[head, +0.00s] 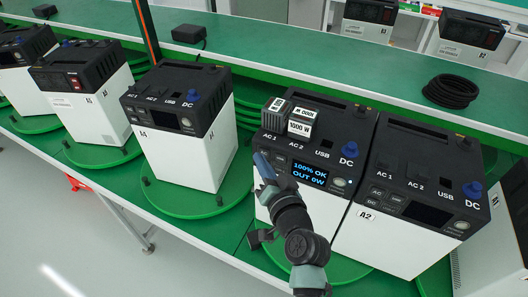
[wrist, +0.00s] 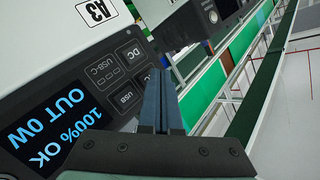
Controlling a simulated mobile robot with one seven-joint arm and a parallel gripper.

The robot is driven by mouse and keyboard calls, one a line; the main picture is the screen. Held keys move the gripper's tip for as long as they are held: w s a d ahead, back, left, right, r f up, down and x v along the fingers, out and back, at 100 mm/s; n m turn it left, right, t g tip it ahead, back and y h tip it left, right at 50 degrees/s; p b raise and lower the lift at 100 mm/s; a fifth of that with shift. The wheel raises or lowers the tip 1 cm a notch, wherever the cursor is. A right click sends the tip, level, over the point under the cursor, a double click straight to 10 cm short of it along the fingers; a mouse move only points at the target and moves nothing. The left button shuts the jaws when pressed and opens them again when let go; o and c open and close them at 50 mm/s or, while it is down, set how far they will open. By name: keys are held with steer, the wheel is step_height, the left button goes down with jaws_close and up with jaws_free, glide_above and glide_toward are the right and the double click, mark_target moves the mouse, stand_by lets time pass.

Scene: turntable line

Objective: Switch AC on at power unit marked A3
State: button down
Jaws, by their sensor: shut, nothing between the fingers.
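The power unit marked A3 (wrist: 98,10) has a white body and a dark top. In the head view this unit (head: 318,215) stands in the middle, and its lit display (head: 310,175) reads "100% OK, OUT 0W". The wrist view shows the same display (wrist: 50,128) upside down, with the DC button (wrist: 131,54) and the USB button (wrist: 126,97) beside it. My gripper (head: 263,165) is shut and empty over the left part of the button panel. Its fingers (wrist: 158,85) hide part of the panel; I cannot make out the AC button or whether they touch it.
Two plugs (head: 302,122) sit in the AC sockets on top. Unit A2 (head: 395,235) stands close on the right with a dark display. Another unit (head: 180,140) stands on a green turntable to the left. A black cable coil (head: 451,91) lies on the bench behind.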

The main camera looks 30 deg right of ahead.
steer(key=shift+w+d, duration=0.2)
steer(key=shift+d, duration=0.05)
stand_by(0.6)
steer(key=shift+s+a, duration=0.5)
steer(key=shift+a, duration=0.05)
steer(key=shift+s+a+p, duration=0.25)
steer(key=shift+s+a, duration=0.55)
steer(key=shift+a, duration=0.2)
steer(key=shift+s+a+p, duration=0.25)
steer(key=shift+s+a, duration=0.5)
steer(key=shift+a, duration=0.25)
